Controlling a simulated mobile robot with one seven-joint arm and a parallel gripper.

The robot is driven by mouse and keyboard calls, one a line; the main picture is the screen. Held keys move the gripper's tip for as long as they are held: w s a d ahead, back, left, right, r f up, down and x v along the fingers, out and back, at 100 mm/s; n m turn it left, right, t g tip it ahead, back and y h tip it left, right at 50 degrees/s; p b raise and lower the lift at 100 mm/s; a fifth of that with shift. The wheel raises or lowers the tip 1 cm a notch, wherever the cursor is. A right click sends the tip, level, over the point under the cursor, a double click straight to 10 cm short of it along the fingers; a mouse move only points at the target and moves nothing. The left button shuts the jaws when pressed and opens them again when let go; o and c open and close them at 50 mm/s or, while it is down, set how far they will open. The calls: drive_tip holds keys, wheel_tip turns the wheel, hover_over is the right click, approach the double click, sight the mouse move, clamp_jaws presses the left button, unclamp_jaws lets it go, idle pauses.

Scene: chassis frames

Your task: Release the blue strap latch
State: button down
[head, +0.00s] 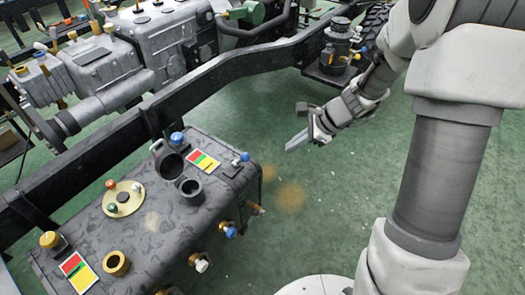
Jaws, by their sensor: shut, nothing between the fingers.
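A dark grey metal tank (140,228) stands at lower left, beside the black chassis rail. Several small blue-ended parts show on it: a blue knob (177,137) on top near the open filler, a blue-tipped lever (243,157) at the right top edge, and a blue cap (230,232) on the front side. I cannot tell which is the strap latch; no strap shows clearly. My gripper (296,143) is shut and empty, over the floor to the right of the tank. It is apart from the tank and touches nothing.
The black chassis rail (240,75) runs diagonally behind the tank. A grey engine and gearbox (105,62) lie at upper left. A dark cylindrical unit (335,50) stands on a bracket at upper right. Green floor (320,215) is open right of the tank.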

sight(243, 160)
idle(0.3)
drive_tip(key=w+a+f+b, duration=0.2)
drive_tip(key=a+f+b, duration=0.2)
drive_tip(key=a+f, duration=0.3)
drive_tip(key=shift+w+a, duration=0.3)
drive_tip(key=shift+a, duration=0.7)
drive_tip(key=shift+r, duration=0.1)
drive_tip(key=shift+w+a+r+p, duration=0.1)
drive_tip(key=shift+r+p, duration=0.05)
drive_tip(key=shift+p, duration=1.1)
drive_tip(key=shift+w+a+r+g+h+p, duration=0.1)
drive_tip(key=shift+a+r+g+h+p, duration=0.2)
drive_tip(key=shift+p, duration=1.2)
